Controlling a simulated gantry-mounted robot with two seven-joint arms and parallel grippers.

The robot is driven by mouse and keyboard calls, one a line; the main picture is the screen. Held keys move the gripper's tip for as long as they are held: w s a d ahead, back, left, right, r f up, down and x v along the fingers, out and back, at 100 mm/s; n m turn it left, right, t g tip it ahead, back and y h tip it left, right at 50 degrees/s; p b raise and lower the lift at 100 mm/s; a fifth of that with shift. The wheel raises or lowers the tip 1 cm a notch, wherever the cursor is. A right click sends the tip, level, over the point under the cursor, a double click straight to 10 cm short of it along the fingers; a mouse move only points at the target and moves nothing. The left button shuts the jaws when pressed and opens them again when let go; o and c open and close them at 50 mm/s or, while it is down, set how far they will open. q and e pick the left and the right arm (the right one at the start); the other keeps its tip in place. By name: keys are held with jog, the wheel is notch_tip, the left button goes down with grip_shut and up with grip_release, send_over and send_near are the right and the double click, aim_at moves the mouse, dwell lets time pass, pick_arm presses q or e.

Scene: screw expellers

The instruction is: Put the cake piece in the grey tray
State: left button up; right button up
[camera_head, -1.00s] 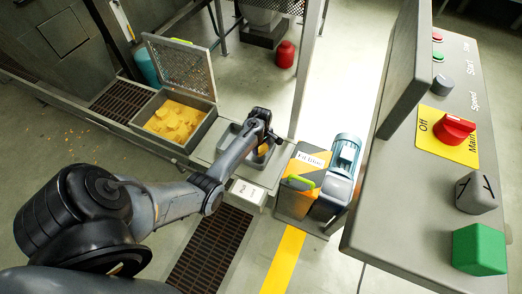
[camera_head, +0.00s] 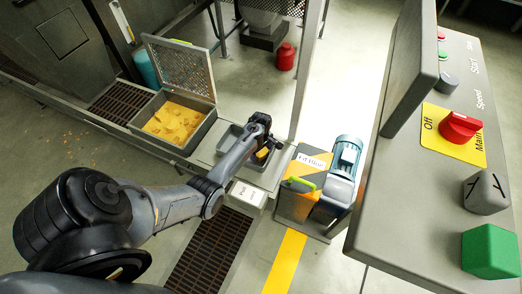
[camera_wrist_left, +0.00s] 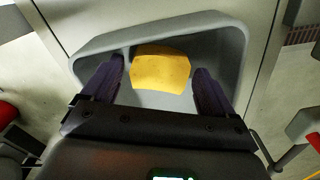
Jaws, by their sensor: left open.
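The cake piece (camera_wrist_left: 160,70) is a yellow, slightly curved slab. In the left wrist view it lies within the grey tray (camera_wrist_left: 225,42), between my left gripper's spread fingers (camera_wrist_left: 160,78), with a gap on each side. In the head view the cake piece (camera_head: 262,154) shows as a small yellow patch under my left gripper (camera_head: 262,142), at the right side of the grey tray (camera_head: 226,138). My left gripper is open and reaches down into the tray. The arm hides part of the tray in the head view. My right gripper is out of view.
A metal bin (camera_head: 207,128) full of yellow cake pieces stands left of the tray, its mesh lid (camera_head: 182,66) raised. A motor unit (camera_head: 347,160) stands to the right. A control panel (camera_head: 420,210) fills the right side. A red canister (camera_head: 286,56) stands behind.

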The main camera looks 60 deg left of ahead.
aim_at(261, 151)
pick_arm(q)
jog(key=shift+r, duration=0.1)
jog(key=shift+r+m+p, duration=0.7)
jog(key=shift+r+p, duration=2.8)
jog(key=shift+r, duration=2.65)
jog(key=s+d+r+m+t, duration=0.1)
jog(key=s+d+r+m, duration=0.3)
jog(key=d, duration=0.6)
jog(key=s+d+r+m+t, duration=0.1)
jog(key=s+d+r+m, duration=0.3)
jog(key=s+d+m, duration=0.5)
jog(key=s+d+r+m+t, duration=0.1)
jog(key=s+d+r+m, duration=0.2)
jog(key=s+d+m, duration=0.4)
jog(key=d, duration=0.3)
jog(key=shift+d+r+m+t, duration=0.3)
jog(key=shift+d+r, duration=0.05)
jog(key=shift+r, duration=0.05)
jog(key=shift+w, duration=0.1)
